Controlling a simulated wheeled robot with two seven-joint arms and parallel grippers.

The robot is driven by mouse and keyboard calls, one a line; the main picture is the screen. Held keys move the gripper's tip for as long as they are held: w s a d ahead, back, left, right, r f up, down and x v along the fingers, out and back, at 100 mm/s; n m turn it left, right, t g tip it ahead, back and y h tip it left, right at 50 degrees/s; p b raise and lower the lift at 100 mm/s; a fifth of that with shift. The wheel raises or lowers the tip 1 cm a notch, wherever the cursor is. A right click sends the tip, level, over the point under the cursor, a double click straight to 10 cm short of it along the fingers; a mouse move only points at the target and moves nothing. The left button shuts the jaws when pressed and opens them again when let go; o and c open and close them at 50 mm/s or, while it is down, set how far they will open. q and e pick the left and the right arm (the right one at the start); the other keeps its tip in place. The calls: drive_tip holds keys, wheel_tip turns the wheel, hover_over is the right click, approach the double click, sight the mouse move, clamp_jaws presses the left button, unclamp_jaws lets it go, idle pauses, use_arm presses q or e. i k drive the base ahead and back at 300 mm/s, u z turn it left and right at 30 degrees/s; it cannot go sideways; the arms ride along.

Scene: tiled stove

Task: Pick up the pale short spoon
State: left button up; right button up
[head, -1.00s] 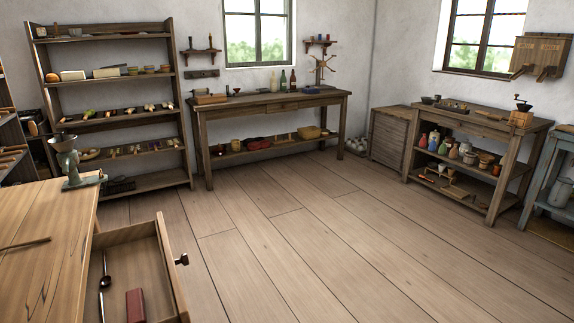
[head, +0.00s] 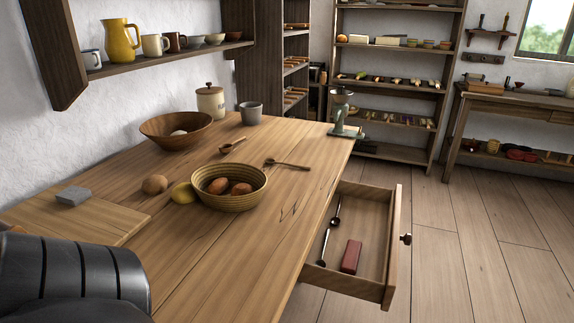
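Several spoon-like things are in the head view, and I cannot tell surely which is the pale short spoon. A short wooden scoop or spoon (head: 232,146) lies on the table between the wooden bowl and the basket. A longer, darker brown wooden spoon (head: 287,164) lies to its right. Two thin dark spoons, an upper one (head: 336,211) and a lower one (head: 324,248), lie in the open drawer (head: 394,250). A part of my own arm shows at the lower left. Neither of my grippers is in view.
On the table (head: 200,250) stand a wooden bowl (head: 160,135), a basket with brown eggs (head: 232,200), a lidded jar (head: 210,102), a grey cup (head: 251,112) and a grinder (head: 342,115). A red block (head: 352,256) lies in the drawer. Floor right of it is clear.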

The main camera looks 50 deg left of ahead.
sight(269, 160)
drive_tip(key=z, duration=0.05)
drive_tip(key=i, duration=3.4)
drive_tip(key=u, duration=1.55)
drive_tip(key=i, duration=2.15)
drive_tip(key=u, duration=1)
